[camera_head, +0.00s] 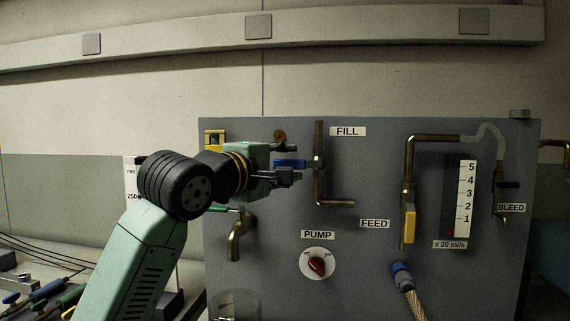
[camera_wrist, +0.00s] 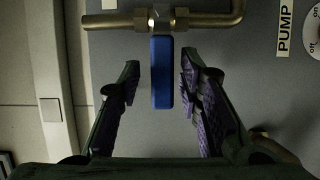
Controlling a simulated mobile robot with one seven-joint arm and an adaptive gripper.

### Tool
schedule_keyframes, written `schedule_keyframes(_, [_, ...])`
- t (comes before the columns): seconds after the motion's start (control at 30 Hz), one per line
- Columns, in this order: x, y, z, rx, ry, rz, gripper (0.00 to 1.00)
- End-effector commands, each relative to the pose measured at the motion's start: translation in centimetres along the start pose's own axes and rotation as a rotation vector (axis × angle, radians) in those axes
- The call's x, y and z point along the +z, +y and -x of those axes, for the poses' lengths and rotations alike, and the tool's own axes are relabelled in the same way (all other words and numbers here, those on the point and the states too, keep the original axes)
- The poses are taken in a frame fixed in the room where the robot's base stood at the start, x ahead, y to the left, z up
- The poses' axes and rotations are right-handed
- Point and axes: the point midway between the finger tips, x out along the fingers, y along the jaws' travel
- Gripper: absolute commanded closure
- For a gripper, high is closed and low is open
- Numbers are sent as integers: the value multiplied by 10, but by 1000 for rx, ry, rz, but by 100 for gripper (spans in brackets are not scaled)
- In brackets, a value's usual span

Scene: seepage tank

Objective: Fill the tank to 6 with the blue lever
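The blue lever (camera_head: 291,163) sits on the brass valve beside the FILL label (camera_head: 348,131) on the grey panel. It points left, towards my gripper (camera_head: 285,162). In the wrist view the blue lever (camera_wrist: 161,72) lies between the two fingers of my gripper (camera_wrist: 160,85). The fingers are open, with a gap on each side of the lever. A clear vessel (camera_head: 235,303) shows only in part at the bottom edge. I cannot tell whether it is the tank, and no water level is readable.
A white scale marked 250 (camera_head: 131,180) is mostly behind my arm. The panel also carries a spout (camera_head: 235,240), a red PUMP knob (camera_head: 317,266), a yellow FEED lever (camera_head: 408,224) and a 1-to-5 flow gauge (camera_head: 466,200). Hand tools (camera_head: 40,292) lie lower left.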

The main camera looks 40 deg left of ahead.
Motion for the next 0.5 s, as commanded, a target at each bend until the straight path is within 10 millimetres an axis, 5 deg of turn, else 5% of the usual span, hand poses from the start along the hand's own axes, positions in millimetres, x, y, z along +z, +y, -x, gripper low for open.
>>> schedule_keyframes(0.33, [-1, -1, 2, -1, 1, 2, 64])
schedule_keyframes(0.5, [-2, -1, 24, 0, 3, 2, 64])
